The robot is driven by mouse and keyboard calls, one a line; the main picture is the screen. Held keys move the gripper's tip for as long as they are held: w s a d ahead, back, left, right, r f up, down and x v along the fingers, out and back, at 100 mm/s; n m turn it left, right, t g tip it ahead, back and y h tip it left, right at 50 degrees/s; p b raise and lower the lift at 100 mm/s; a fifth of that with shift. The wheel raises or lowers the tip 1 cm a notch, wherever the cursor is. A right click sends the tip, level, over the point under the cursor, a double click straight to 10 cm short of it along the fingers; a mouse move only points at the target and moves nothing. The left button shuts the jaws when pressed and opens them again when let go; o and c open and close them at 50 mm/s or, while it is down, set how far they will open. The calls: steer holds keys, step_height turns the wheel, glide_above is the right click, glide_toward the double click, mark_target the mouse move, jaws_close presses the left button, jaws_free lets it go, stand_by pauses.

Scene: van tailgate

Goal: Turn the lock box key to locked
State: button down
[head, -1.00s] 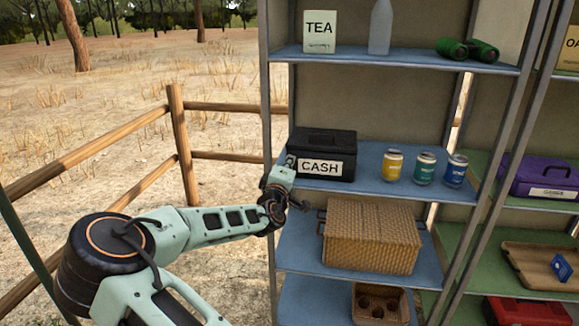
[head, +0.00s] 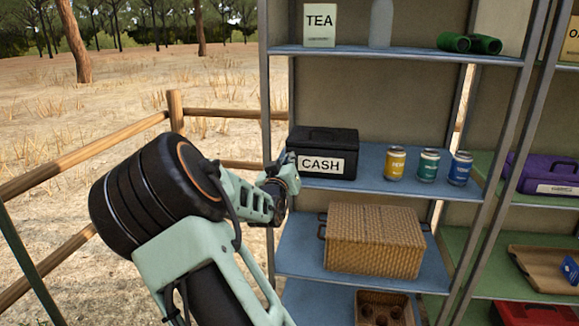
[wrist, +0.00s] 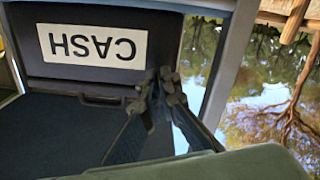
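The lock box is a black box (head: 322,138) with a white CASH label, standing at the left end of the blue middle shelf. It also shows upside down in the wrist view (wrist: 100,70). My gripper (head: 289,160) is at the left end of the box's front, beside the label. In the wrist view my gripper's fingertips (wrist: 165,80) are close together against or just before the box front, on the label's right in that view. I cannot make out the key; the fingers may hide it. Whether they hold anything does not show.
Several cans, among them a yellow can (head: 395,163), stand right of the box. A wicker basket (head: 374,240) sits on the shelf below. The shelf's left front post (head: 267,100) is close to my arm. A wooden fence (head: 80,165) stands at left.

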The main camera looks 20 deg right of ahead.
steer(key=m+b, duration=0.2)
steer(key=m, duration=0.2)
steer(key=shift+b, duration=0.3)
stand_by(0.5)
steer(key=c, duration=2.2)
jaws_free()
steer(key=shift+c, duration=0.2)
steer(key=v, duration=1.2)
steer(key=shift+d, duration=0.1)
